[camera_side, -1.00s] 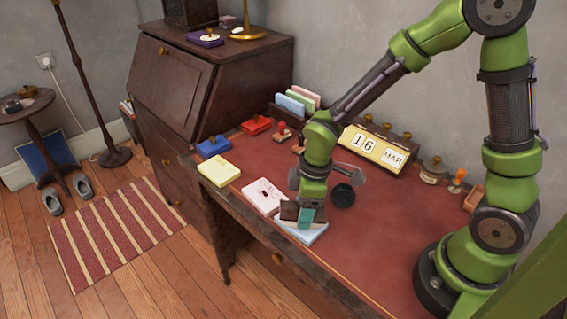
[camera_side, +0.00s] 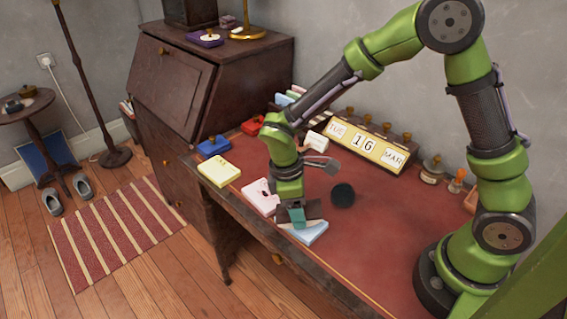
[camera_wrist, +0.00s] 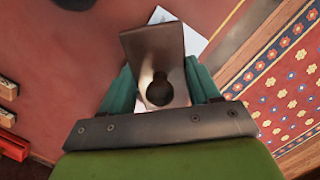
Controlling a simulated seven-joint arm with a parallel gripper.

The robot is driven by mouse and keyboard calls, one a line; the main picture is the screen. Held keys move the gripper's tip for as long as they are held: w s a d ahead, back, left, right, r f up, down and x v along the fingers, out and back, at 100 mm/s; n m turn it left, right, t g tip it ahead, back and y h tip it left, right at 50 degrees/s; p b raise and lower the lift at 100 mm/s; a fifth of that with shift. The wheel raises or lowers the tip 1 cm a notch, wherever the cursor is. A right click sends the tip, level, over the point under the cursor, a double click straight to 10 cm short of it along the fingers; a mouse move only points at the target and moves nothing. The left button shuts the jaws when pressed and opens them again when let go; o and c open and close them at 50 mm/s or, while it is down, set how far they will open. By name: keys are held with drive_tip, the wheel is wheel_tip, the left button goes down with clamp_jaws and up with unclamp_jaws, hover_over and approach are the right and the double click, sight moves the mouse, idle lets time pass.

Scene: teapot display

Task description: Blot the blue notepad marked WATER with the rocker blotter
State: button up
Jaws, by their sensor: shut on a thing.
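The rocker blotter (camera_side: 314,207) is a dark curved board with a knob. My gripper (camera_side: 296,216) is shut on it, and its teal fingers also flank the knob in the wrist view (camera_wrist: 160,92). The light blue notepad (camera_side: 314,233) lies at the front of the desk under the blotter, which covers much of it. I cannot tell whether the two touch, and the pad's WATER mark is not legible. A pale corner of a pad (camera_wrist: 196,42) shows beyond the blotter (camera_wrist: 155,45) in the wrist view.
A pink notepad (camera_side: 258,197) with a dark spot lies just left, partly behind my gripper. A yellow notepad (camera_side: 219,173), blue box (camera_side: 212,147) and red box (camera_side: 254,125) lie farther left. A calendar (camera_side: 364,145) stands behind. A dark round object (camera_side: 342,194) sits right.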

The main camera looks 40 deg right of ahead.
drive_tip(key=shift+s, duration=0.1)
drive_tip(key=shift+s+d+t+y, duration=0.15)
drive_tip(key=shift+d+t+y, duration=0.1)
drive_tip(key=shift+t+y, duration=0.2)
drive_tip(key=shift+s+t+y, duration=0.1)
drive_tip(key=shift+t+y, duration=0.25)
drive_tip(key=shift+y, duration=0.1)
drive_tip(key=shift+d, duration=0.1)
drive_tip(key=shift+s+d+t+y, duration=0.3)
drive_tip(key=shift+t+y, duration=0.5)
drive_tip(key=shift+t, duration=0.1)
